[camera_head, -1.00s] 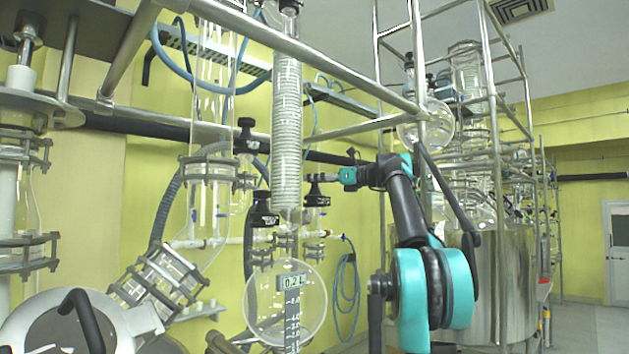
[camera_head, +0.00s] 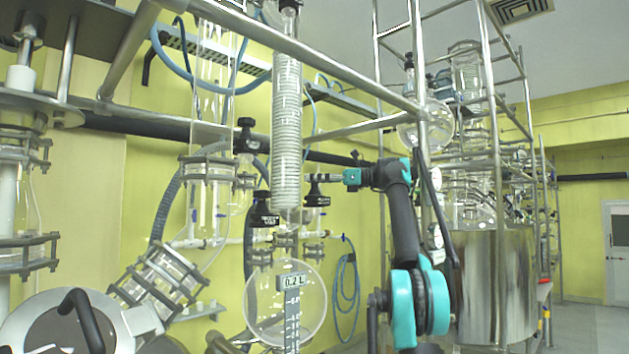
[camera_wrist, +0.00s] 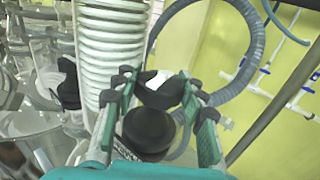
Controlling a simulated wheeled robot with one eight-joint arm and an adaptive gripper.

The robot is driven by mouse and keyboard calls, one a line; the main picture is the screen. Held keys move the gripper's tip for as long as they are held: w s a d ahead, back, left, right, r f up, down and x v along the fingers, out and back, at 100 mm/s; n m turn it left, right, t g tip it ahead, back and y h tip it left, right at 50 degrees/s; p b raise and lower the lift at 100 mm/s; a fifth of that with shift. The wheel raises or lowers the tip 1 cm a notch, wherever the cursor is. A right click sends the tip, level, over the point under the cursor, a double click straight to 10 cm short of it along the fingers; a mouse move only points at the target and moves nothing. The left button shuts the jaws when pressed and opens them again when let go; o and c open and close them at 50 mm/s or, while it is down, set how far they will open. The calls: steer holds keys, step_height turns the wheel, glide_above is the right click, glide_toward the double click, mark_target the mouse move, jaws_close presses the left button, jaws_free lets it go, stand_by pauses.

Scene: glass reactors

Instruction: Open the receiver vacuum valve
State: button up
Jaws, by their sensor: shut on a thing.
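A black-topped valve (camera_head: 317,199) stands just right of the coiled glass condenser, above the round receiver flask (camera_head: 285,303). I take it for the receiver vacuum valve; its label is too small to read. My gripper (camera_head: 325,177) reaches it from the right, at its black top. The fingers partly hide the valve's body. How far the knob is turned cannot be told.
The coiled condenser (camera_head: 287,130) stands close to the left of the valve. Another black-capped valve (camera_head: 263,213) is left of it. A steel frame rail (camera_head: 330,68) crosses above my arm. A steel vessel (camera_head: 492,285) stands to the right. A blue hose (camera_head: 345,290) hangs on the wall.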

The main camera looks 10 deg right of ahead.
stand_by(0.3)
steer(key=o, duration=0.9)
steer(key=shift+m+t+h, duration=0.3)
steer(key=shift+m+t, duration=0.1)
steer(key=shift+t, duration=0.2)
